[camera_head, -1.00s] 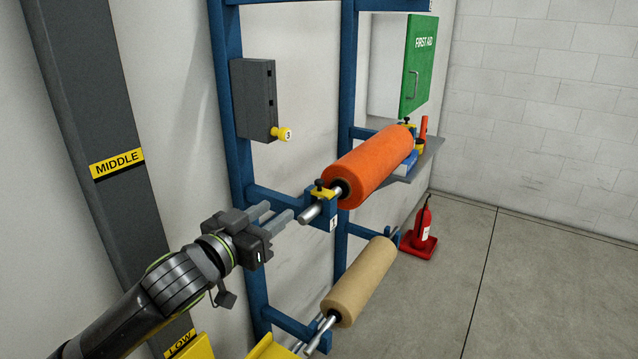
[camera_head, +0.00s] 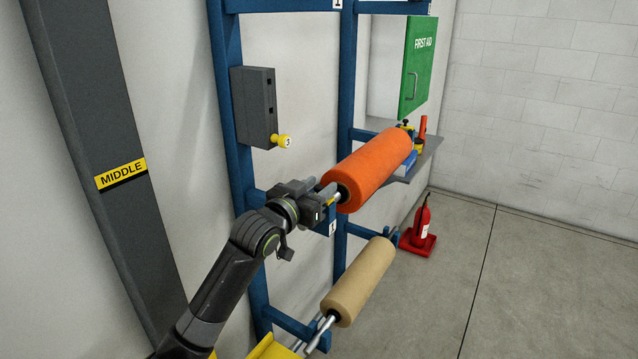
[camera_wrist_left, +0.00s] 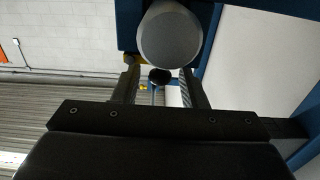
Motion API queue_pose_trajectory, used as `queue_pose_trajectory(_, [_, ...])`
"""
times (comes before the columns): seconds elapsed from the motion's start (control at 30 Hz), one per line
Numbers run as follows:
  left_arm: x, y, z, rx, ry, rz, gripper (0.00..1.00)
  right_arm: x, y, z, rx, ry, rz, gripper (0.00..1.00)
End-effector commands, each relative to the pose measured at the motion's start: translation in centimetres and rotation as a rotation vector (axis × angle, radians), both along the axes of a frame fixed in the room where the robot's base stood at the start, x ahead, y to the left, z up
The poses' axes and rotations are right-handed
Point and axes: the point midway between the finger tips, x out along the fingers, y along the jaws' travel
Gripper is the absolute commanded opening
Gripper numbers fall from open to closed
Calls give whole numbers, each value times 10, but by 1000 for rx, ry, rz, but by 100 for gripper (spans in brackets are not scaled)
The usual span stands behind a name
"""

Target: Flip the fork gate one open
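The fork gate one is mostly hidden behind my left gripper in the head view; a sliver of its yellow (camera_head: 331,202) shows beside the fingers. In the left wrist view its black knob (camera_wrist_left: 159,76) sits between my two fingers, with a gap on each side. The grey round end of the roll's bar (camera_wrist_left: 168,37) is just beyond, at the top. My left gripper (camera_head: 326,191) is open around the knob and does not visibly touch it. The orange roll (camera_head: 368,168) rests on this fork's bar. My right gripper is in neither view.
A tan roll (camera_head: 360,282) hangs on the lower fork. A grey box (camera_head: 254,105) with a yellow knob (camera_head: 280,141) is on the blue rack post above my left arm. A shelf, a green first aid cabinet (camera_head: 417,68) and a red extinguisher (camera_head: 422,222) are farther back.

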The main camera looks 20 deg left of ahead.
Motion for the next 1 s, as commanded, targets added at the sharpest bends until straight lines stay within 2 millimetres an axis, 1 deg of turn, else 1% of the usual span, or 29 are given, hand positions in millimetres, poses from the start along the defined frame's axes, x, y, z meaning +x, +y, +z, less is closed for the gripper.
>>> queue_pose_trajectory(0.13, [6,-1,0,-2,0,-1,39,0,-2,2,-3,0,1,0])
queue_pose_trajectory(0.4, [7,-1,0,-1,0,0,39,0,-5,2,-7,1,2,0])
queue_pose_trajectory(0.7, [7,-1,0,-1,0,0,0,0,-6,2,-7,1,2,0])
queue_pose_trajectory(1.0, [6,-2,1,28,-4,0,0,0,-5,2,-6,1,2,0])
